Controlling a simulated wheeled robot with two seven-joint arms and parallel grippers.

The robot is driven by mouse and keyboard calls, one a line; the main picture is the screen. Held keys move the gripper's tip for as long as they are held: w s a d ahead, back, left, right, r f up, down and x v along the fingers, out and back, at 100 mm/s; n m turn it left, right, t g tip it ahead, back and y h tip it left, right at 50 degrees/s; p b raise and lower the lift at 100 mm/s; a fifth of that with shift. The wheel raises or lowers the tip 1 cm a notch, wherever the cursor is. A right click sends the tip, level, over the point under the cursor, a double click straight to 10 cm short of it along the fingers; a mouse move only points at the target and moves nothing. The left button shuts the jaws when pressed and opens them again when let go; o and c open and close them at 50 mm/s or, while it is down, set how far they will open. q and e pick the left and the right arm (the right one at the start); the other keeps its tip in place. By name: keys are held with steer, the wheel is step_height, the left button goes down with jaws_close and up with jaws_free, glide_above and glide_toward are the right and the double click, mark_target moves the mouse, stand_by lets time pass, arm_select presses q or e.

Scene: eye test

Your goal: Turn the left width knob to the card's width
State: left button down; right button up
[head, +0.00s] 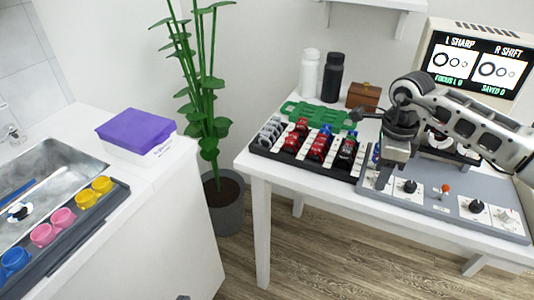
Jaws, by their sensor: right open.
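The grey console (430,205) lies on the right part of the white table. Labels are too small to read, so I cannot tell which is the left width knob. My right gripper (388,168) is open and points down over the console's left end, just left of and above the left black knob. It hides part of the console there. I cannot make out the width card. My left gripper is out of view.
An orange-red-topped lever (445,189) stands between the knobs. A screen (475,65) reads "L SHARP" and "R SHIFT". Left of the console are a black tray (262,147) of red, grey and green parts, a green rack (305,113), two bottles and a wooden box (364,96).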

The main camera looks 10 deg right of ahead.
steer(key=m+p, duration=0.1)
steer(key=m, duration=0.3)
steer(key=shift+r+m+p, duration=0.15)
steer(key=shift+m+p, duration=0.15)
steer(key=shift+m, duration=0.1)
steer(key=m+p, duration=0.1)
steer(key=m, duration=0.2)
steer(key=m+p, duration=0.2)
steer(key=m, duration=0.2)
steer(key=shift+m, duration=0.4)
steer(key=m+p, duration=0.1)
steer(key=m, duration=0.2)
steer(key=shift+s+m, duration=0.1)
steer(key=shift+m, duration=0.2)
step_height(320, 180, up, 16)
steer(key=s+a+f+n+y, duration=0.1)
steer(key=a+f+y, duration=0.3)
steer(key=a, duration=0.4)
steer(key=s+a+f+n+y, duration=0.2)
steer(key=a+f+y, duration=0.1)
steer(key=a, duration=0.5)
steer(key=s+a+r+m+t+y, duration=0.1)
steer(key=s+a+m+y, duration=0.1)
steer(key=a+y, duration=0.4)
steer(key=s+a+r+m+t+y, duration=0.1)
steer(key=s+a+r+m+y, duration=0.1)
steer(key=a+y, duration=0.4)
steer(key=shift+s+r+m+t, duration=0.2)
steer(key=shift+r+m+t, duration=0.05)
steer(key=shift+m+t, duration=0.05)
